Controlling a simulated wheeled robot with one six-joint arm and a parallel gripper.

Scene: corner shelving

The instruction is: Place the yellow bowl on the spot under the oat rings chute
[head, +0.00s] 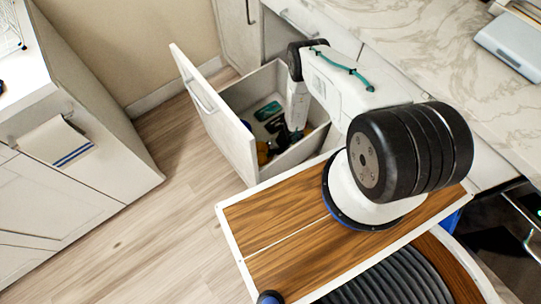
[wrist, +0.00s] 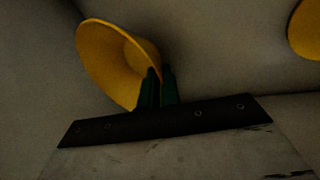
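The arm and drawer front hide most of the bowl. I see neither the oat rings chute nor the spot under it.
The open drawer (head: 204,100) has high walls close around my gripper and holds a dark green item (head: 268,111). Another yellow object (wrist: 307,30) shows at the wrist view's right edge. A marble counter (head: 430,45) lies behind my arm. The wooden floor (head: 165,220) at left is clear.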

